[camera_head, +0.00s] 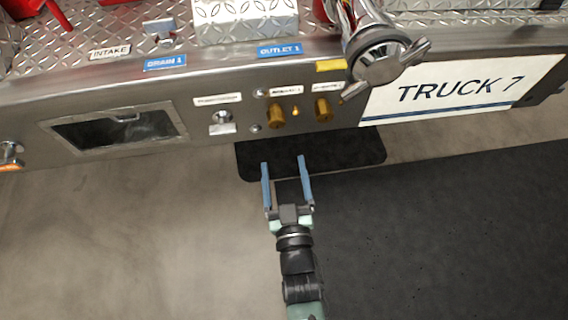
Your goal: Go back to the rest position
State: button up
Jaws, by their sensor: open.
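My gripper (284,167) has two blue fingers spread apart with nothing between them. It points up the picture toward the truck's metal bumper panel (210,92). In the picture the fingertips lie over a small black mat (350,150), below the panel's brass knobs (277,117). The fingertips appear apart from the panel. My arm reaches up from the bottom edge of the picture.
The panel carries a recessed window (115,130), a silver switch (222,122) and a white TRUCK 7 sign (460,88). A large metal outlet cap with handles (382,62) juts out at upper right. Bare concrete (130,240) lies left, a dark mat (450,230) right.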

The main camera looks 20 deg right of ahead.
jog(key=shift+w, duration=0.1)
dwell(0.3)
jog(key=w+a+r+t+y, duration=0.15)
jog(key=w+r, duration=0.25)
jog(key=r, duration=0.7)
jog(key=w+a+r+t, duration=0.2)
jog(key=w+r, duration=0.2)
jog(key=r, duration=0.8)
jog(key=w+a+r+t+y, duration=0.15)
jog(key=w+r, duration=0.25)
jog(key=r, duration=0.7)
jog(key=s+a+r+n+t+y, duration=0.1)
jog(key=s+a+r+t, duration=0.2)
jog(key=r, duration=0.6)
jog(key=s+a+r+t, duration=0.1)
jog(key=s+a+r, duration=0.1)
jog(key=s+r, duration=0.6)
jog(key=s+a+r+n+t+y, duration=0.1)
jog(key=s+a+r, duration=0.15)
jog(key=r, duration=0.85)
notch_tip(320, 180, up, 28)
jog(key=w+p, duration=0.1)
jog(key=p, duration=2.8)
jog(key=shift+a+r, duration=0.2)
